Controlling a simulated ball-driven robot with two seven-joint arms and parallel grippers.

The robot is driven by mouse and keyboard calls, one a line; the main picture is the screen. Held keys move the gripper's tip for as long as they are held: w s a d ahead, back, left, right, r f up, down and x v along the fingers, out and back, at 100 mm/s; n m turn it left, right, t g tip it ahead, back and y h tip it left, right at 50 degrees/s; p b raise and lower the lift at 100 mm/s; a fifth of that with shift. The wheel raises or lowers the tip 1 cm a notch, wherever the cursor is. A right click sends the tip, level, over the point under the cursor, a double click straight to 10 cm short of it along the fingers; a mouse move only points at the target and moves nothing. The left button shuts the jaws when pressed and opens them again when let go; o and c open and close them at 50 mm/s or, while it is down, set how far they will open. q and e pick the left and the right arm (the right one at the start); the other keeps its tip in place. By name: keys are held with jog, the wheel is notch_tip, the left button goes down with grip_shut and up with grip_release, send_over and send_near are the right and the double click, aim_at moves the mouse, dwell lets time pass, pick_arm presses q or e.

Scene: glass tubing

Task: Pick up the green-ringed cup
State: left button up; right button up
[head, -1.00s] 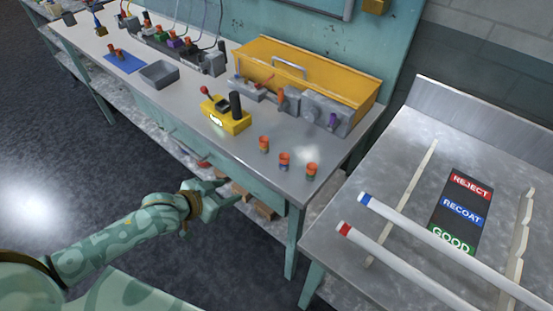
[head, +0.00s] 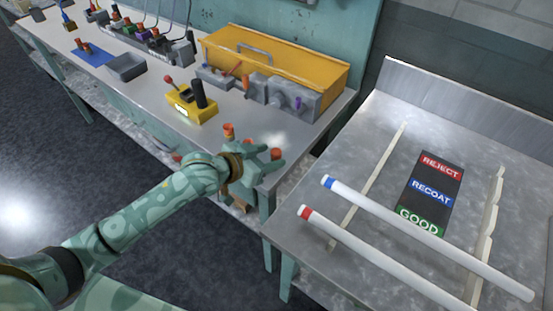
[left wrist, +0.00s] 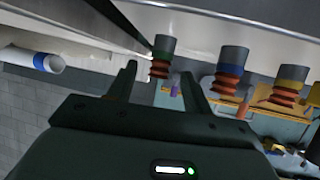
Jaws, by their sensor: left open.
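The green-ringed cup (left wrist: 160,57), grey with a green band and an orange ribbed part, shows between the fingertips in the left wrist view. In the head view its orange top (head: 277,154) shows at the bench's near right corner, its lower part hidden by my gripper. My left gripper (head: 273,158) is open, its fingers pointing at this cup. In the left wrist view the fingers (left wrist: 156,70) stand apart on either side of the cup, and I cannot tell whether they touch it. My right gripper is in neither view.
A blue-ringed cup (left wrist: 231,72) and a yellow-ringed cup (left wrist: 288,85) stand close beside it in a row. A yellow box with a black knob (head: 192,107) is behind on the bench (head: 150,98). White tubes (head: 420,238) lie on the metal table at right.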

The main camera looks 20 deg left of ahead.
aim_at(272, 156)
pick_arm(q)
jog(key=b+x, duration=0.1)
jog(key=x, duration=0.2)
jog(key=shift+w+d+f, duration=0.15)
jog(key=shift+f, duration=0.15)
jog(key=shift+r, duration=0.1)
jog(key=c, duration=1)
jog(key=shift+c, duration=0.2)
